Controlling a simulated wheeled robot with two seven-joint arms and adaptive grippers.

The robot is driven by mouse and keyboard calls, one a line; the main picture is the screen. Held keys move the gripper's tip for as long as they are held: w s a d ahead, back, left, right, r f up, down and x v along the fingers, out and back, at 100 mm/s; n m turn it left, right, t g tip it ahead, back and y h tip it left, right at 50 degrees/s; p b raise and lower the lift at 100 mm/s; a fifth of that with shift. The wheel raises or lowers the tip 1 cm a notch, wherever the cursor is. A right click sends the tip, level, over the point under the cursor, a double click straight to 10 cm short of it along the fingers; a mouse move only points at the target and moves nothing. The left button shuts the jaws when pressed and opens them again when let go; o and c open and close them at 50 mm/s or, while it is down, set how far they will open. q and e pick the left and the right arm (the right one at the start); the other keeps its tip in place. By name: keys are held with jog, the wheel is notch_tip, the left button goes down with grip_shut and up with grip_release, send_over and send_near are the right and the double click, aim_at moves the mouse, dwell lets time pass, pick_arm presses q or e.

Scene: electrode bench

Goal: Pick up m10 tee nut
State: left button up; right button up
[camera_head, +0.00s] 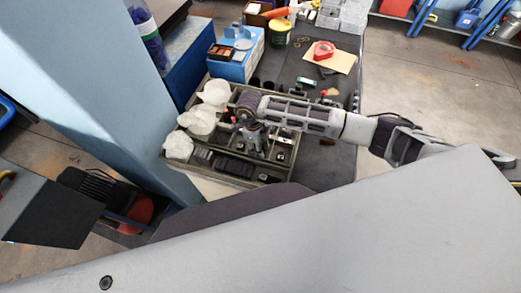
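A dark compartment tray (205,173) sits on the bench and holds several small dark and metallic parts. I cannot tell which of these parts is the M10 tee nut. My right gripper (256,153) points down over the right-middle part of the tray, at the end of the arm coming in from the right. Its fingers are small and partly hidden by the wrist, so I cannot tell whether they are open, shut or holding anything. My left gripper is not in view.
White crumpled bags (201,119) lie along the tray's left side. A blue box (233,67) stands behind the tray. A red tape dispenser (323,50) lies on a yellowish sheet (341,62) farther back. A light blue column (150,130) stands left of the bench.

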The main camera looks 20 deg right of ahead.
jog(key=shift+d+f, duration=0.1)
jog(key=shift+f, duration=0.45)
jog(key=c, duration=0.7)
jog(key=shift+r+b, duration=0.65)
jog(key=shift+r, duration=4.4)
